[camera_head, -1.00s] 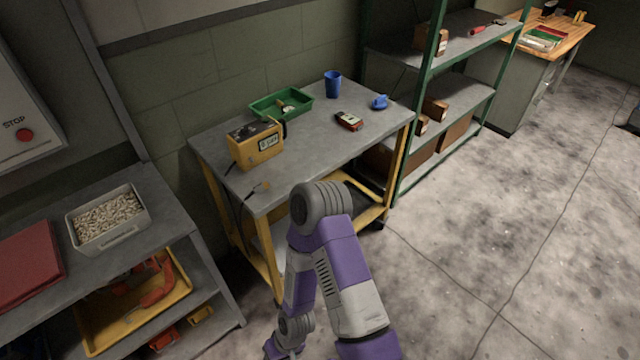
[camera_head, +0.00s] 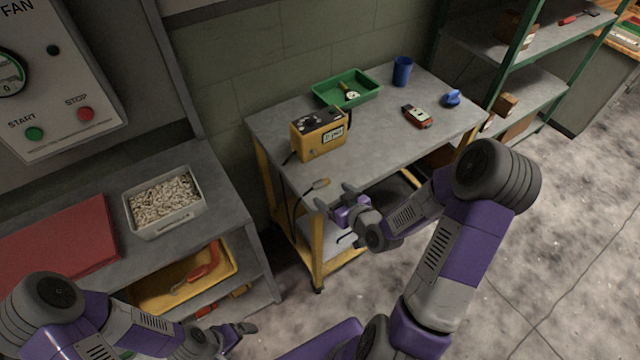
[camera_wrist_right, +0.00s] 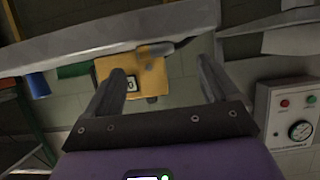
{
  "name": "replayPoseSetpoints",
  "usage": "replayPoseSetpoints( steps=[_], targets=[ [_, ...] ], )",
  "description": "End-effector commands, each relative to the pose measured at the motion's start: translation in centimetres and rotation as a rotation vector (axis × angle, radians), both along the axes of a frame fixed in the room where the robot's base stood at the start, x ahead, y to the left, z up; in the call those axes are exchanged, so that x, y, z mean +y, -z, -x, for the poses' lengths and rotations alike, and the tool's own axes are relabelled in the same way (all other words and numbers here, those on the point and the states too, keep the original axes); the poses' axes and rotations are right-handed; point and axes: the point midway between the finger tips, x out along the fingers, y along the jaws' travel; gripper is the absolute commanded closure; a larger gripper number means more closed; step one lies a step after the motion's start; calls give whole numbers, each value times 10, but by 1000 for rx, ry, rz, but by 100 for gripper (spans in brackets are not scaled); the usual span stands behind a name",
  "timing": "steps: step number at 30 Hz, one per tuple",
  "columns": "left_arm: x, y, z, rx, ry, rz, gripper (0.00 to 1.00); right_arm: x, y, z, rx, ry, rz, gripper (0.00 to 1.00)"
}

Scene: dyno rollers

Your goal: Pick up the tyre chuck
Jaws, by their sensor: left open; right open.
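The tyre chuck (camera_head: 320,184), a small tan piece on a dark hose, lies at the front left edge of the grey cart top (camera_head: 385,150). The hose hangs over the edge. The yellow inflator box (camera_head: 320,140) with a display stands behind it. My right gripper (camera_head: 333,197) is open and empty, just in front of the cart edge, close to the chuck but apparently apart. My left gripper (camera_head: 240,330) is open, low at the bottom.
A green tray (camera_head: 346,98), blue cup (camera_head: 402,71), red device (camera_head: 417,115) and blue item (camera_head: 453,97) stand on the cart. To the left is a bench with a white bin (camera_head: 165,223) and red case (camera_head: 60,250). A shelf (camera_head: 530,90) stands right.

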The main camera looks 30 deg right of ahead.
Motion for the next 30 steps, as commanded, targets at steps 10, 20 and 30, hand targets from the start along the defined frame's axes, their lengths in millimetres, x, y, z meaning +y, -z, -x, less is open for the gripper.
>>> replayPoseSetpoints(
  steps=[10,20,30],
  targets=[
    [0,11,0,0,0,0,0,-4,9,-40,0,0,-3,12],
    [0,13,0,-1,0,0,0,-2,16,-57,3,2,-2,12],
    [0,13,0,-1,0,0,0,-2,16,-57,3,1,-3,50]
  ],
)
